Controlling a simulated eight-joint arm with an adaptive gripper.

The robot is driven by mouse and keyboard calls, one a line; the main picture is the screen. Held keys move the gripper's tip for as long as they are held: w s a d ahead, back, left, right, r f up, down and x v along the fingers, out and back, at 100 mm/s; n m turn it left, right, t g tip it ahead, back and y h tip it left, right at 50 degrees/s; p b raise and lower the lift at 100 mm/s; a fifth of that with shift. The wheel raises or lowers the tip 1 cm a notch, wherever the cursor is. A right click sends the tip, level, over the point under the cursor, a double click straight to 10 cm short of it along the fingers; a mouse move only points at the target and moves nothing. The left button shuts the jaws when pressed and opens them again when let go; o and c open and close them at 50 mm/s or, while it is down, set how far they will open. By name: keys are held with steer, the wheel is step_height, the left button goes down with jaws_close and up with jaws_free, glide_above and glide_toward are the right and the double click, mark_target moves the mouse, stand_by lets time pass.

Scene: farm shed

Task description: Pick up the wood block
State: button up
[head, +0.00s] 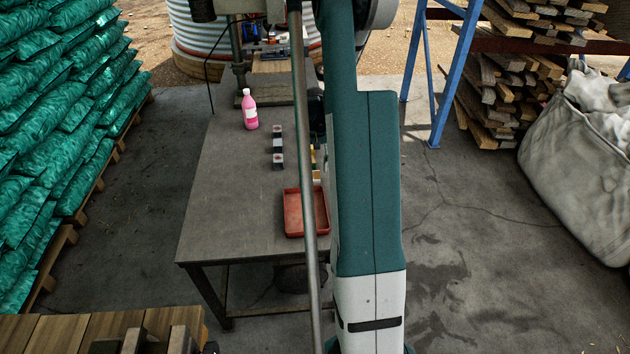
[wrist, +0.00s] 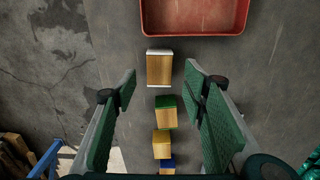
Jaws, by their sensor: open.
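Several small wood-faced blocks stand in a row on the table in the wrist view. The one nearest the tray is a plain brown wood block (wrist: 160,70) with white ends. Below it are a green-sided block (wrist: 166,113), a yellow-sided block (wrist: 162,143) and a blue-sided block (wrist: 167,163). My gripper (wrist: 160,80) is open, its green-padded fingers to the left and right of the row. Nothing is held between them. How high the fingertips are above the table I cannot tell. In the head view my arm hides most of the row and the gripper.
A red tray (head: 287,213) lies on the grey table (head: 225,190), beyond the row in the wrist view. Left of my arm stand a pink bottle (head: 250,110) and several black-and-white pieces (head: 277,148). The table's left side is clear.

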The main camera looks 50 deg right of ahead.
mark_target(315, 175)
steer(key=shift+f, duration=0.35)
steer(key=shift+s+f+b, duration=0.1)
steer(key=shift+f+b, duration=0.55)
steer(key=shift+f, duration=1.95)
steer(key=c, duration=1)
